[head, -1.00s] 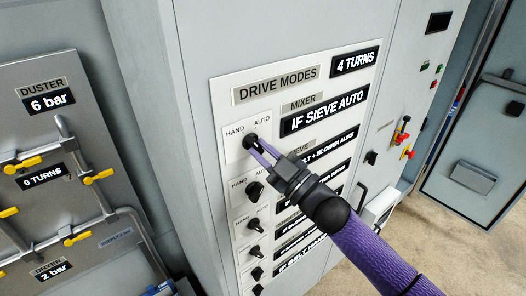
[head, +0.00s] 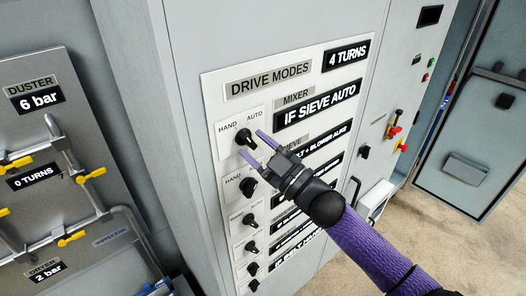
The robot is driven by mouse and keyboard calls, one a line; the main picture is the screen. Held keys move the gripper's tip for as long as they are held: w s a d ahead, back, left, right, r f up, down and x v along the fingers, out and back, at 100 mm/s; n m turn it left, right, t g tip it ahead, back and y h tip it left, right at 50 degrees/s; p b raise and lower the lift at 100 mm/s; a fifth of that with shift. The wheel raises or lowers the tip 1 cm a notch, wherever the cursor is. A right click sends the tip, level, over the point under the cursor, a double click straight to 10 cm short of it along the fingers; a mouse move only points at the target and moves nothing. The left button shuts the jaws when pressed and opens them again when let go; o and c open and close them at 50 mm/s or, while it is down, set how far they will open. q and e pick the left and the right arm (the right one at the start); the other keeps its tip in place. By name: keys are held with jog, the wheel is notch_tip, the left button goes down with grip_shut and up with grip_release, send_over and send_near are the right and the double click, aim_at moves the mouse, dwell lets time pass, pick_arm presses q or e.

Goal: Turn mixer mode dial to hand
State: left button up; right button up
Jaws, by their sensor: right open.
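The mixer mode dial (head: 243,137) is a black knob on a white plate, at the top of the dial column under the DRIVE MODES label. HAND is printed at its upper left and AUTO at its upper right. Its grip bar slants from upper left to lower right; I cannot tell for sure which mark it points to. My right gripper (head: 251,143) is open and empty. Its two purple fingers are spread, one above right of the knob and one below it, with the knob's end near the gap. My left gripper is not in view.
Several similar black dials, such as the sieve dial (head: 248,186), sit below in the same column. Black label strips (head: 318,103) lie to the right. Yellow-handled pipe valves (head: 91,175) are on a panel at left. A red-handled switch (head: 396,131) is at right.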

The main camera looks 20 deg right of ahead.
jog(key=b+v, duration=0.2)
jog(key=v, duration=0.7)
jog(key=shift+s+f+b, duration=0.15)
jog(key=shift+s+b, duration=0.2)
jog(key=shift+b, duration=0.05)
jog(key=shift+d, duration=0.2)
jog(key=w+d+f+m+g+h+b, duration=0.1)
jog(key=d+f+m+h+b, duration=0.2)
jog(key=f, duration=0.8)
jog(key=d+f+m+h+b, duration=0.25)
jog(key=f+h+b, duration=0.2)
jog(key=f, duration=0.65)
jog(key=s+f+m+g+h+b, duration=0.2)
jog(key=s+f+g+b, duration=0.15)
jog(key=f, duration=0.95)
jog(key=s+f+m+g+h+b, duration=0.2)
jog(key=s+f+g+b, duration=0.15)
jog(key=f, duration=0.95)
jog(key=s+a+f+g+b, duration=0.3)
jog(key=s+f+g+b, duration=0.2)
jog(key=s+f, duration=0.7)
jog(key=s+a+f+g+b, duration=0.3)
jog(key=s+f+g+b, duration=0.1)
jog(key=s+f, duration=0.9)
jog(key=s+m+b, duration=0.1)
jog(key=s, duration=0.3)
jog(key=shift+s+a+f+g+b, duration=0.2)
jog(key=shift+f+g+b, duration=0.1)
jog(key=shift+g, duration=0.1)
